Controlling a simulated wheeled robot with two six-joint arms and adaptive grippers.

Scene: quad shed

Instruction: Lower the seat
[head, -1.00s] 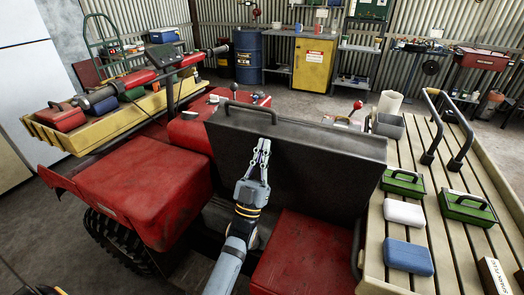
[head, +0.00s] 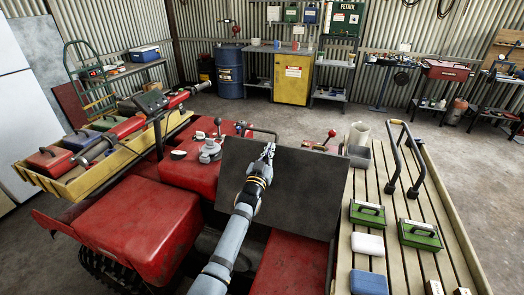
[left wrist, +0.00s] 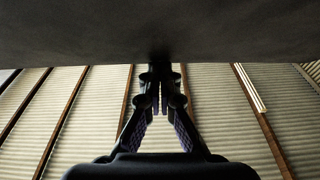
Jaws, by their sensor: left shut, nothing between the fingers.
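The seat (head: 305,192) shows in the head view as a dark grey panel standing at a tilt in the middle of the red quad (head: 145,215), its broad face towards me. A dark surface, probably the seat (left wrist: 160,35), fills the top of the left wrist view. My left gripper (head: 269,150) is shut and empty, in front of the seat's face near its upper edge. In the left wrist view its fingertips (left wrist: 160,82) are together just below the dark surface; contact is unclear. My right gripper is not in view.
A slatted rack (head: 375,212) on the right carries green boxes, a white box (head: 367,244) and a blue box (head: 369,283). A yellow tray (head: 90,165) with boxes and the handlebar (head: 130,127) are on the left. Open floor lies behind the quad.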

